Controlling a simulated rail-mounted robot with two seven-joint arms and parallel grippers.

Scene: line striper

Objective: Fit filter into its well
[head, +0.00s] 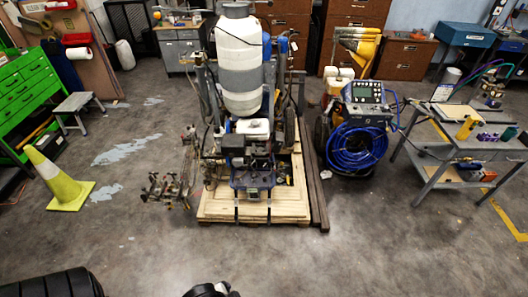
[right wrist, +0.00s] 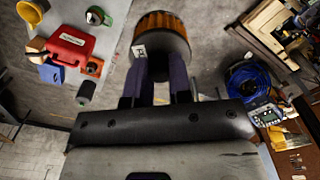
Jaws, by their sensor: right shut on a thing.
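In the right wrist view my right gripper (right wrist: 161,82) is shut on the filter (right wrist: 160,32), a short cylinder with orange-brown pleats, a dark grey end and a small white label. The fingers hold it at its near side, with open floor behind it. The line striper (head: 245,150) stands on a wooden pallet in the middle of the head view, with a tall white tank above an engine. I cannot make out the filter's well among its parts. Neither gripper can be made out in the head view.
The sprayer cart with blue hose (head: 355,148) stands right of the pallet. A grey work cart (head: 425,170) is further right. A yellow cone (head: 62,185) stands at left. In the wrist view a red case (right wrist: 70,47) lies on a pale table. The floor before the pallet is clear.

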